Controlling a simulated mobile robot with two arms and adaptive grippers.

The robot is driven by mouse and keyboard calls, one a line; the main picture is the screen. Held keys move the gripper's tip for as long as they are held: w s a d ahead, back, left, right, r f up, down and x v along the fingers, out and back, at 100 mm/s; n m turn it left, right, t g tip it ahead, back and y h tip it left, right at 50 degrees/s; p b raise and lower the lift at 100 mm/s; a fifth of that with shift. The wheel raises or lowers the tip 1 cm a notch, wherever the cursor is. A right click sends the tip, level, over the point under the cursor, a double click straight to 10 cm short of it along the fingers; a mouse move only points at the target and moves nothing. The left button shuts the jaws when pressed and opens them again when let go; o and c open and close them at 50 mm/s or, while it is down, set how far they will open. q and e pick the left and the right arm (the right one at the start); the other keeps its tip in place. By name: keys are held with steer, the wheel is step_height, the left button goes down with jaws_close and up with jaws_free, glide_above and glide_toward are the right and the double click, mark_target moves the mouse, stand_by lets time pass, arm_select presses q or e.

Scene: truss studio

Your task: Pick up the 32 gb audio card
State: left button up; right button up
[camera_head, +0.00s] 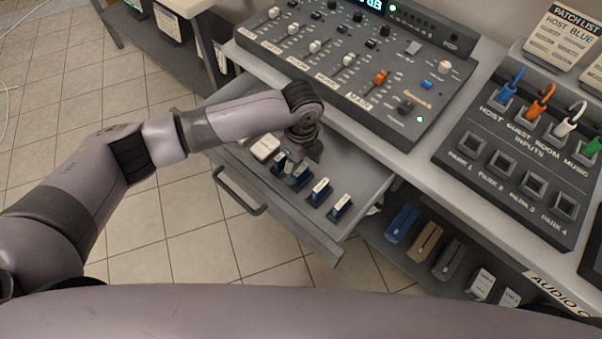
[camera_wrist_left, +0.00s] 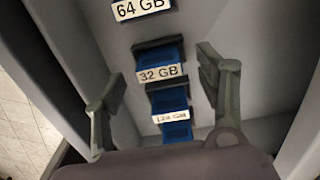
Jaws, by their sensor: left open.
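The 32 GB card (camera_wrist_left: 160,73) is blue with a white label and sits in a dark slot in the left wrist view. My left gripper (camera_wrist_left: 162,72) is open, with one finger on either side of this card, and holds nothing. In the head view, my left gripper (camera_head: 300,158) is low over the open drawer (camera_head: 362,180), among a row of cards whose labels are too small to read. I cannot tell whether the fingers touch the 32 GB card. My right gripper is not in view.
A 64 GB card (camera_wrist_left: 142,8) and a blue card with a blurred label (camera_wrist_left: 169,103) flank the 32 GB card. The mixing console (camera_head: 350,65) stands above the drawer. A patch panel (camera_head: 520,165) is at right, and several items lie on a shelf below.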

mark_target(301, 169)
arm_select(q)
steer(key=shift+f, duration=1.8)
steer(key=c, duration=1.1)
steer(key=shift+r, duration=0.1)
steer(key=shift+c, duration=0.3)
